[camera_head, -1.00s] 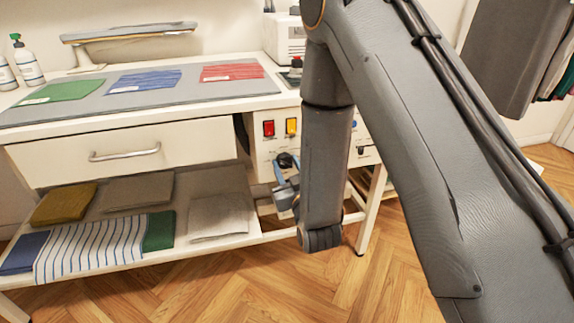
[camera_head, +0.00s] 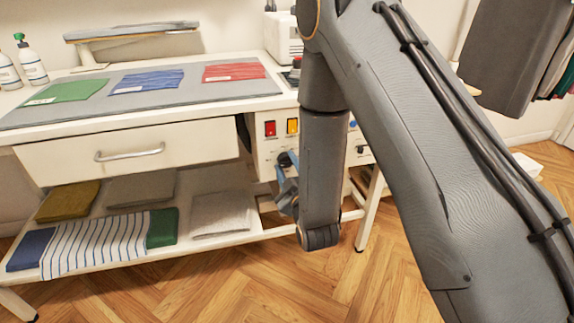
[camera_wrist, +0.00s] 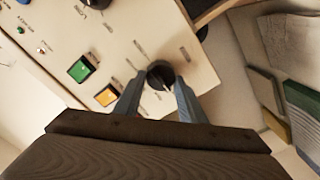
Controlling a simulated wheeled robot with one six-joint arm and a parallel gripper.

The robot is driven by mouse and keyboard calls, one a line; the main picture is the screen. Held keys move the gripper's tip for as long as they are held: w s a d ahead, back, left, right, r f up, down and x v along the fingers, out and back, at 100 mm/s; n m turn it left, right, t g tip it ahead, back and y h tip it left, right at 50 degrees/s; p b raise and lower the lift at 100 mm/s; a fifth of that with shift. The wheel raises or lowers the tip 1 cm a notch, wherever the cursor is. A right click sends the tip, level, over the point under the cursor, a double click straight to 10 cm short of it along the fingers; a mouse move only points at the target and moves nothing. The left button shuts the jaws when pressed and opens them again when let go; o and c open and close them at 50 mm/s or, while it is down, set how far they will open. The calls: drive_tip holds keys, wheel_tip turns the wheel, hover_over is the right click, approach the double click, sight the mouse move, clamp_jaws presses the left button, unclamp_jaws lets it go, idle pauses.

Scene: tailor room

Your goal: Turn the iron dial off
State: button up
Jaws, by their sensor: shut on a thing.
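The iron dial is a round black knob (camera_wrist: 160,74) on the white control panel (camera_wrist: 140,30). In the wrist view it sits between the tips of my gripper (camera_wrist: 158,88), whose two blue-grey fingers close on it from both sides. In the head view my gripper (camera_head: 287,172) is at the panel front, below the red switch (camera_head: 270,129) and the amber switch (camera_head: 292,126). The dial (camera_head: 285,158) is partly hidden there by the fingers. I cannot read the dial's setting from its pointer.
A white drawer (camera_head: 130,150) is left of the panel, and a lower shelf (camera_head: 225,238) holds folded cloths. Three fabric pieces lie on the grey tabletop mat (camera_head: 190,100). In the wrist view, other switches and a second dark knob (camera_wrist: 97,3) are on the panel.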

idle(0.4)
drive_tip(key=o, duration=1)
drive_tip(key=v, duration=0.8)
drive_tip(key=shift+a, duration=0.1)
drive_tip(key=shift+w, duration=0.15)
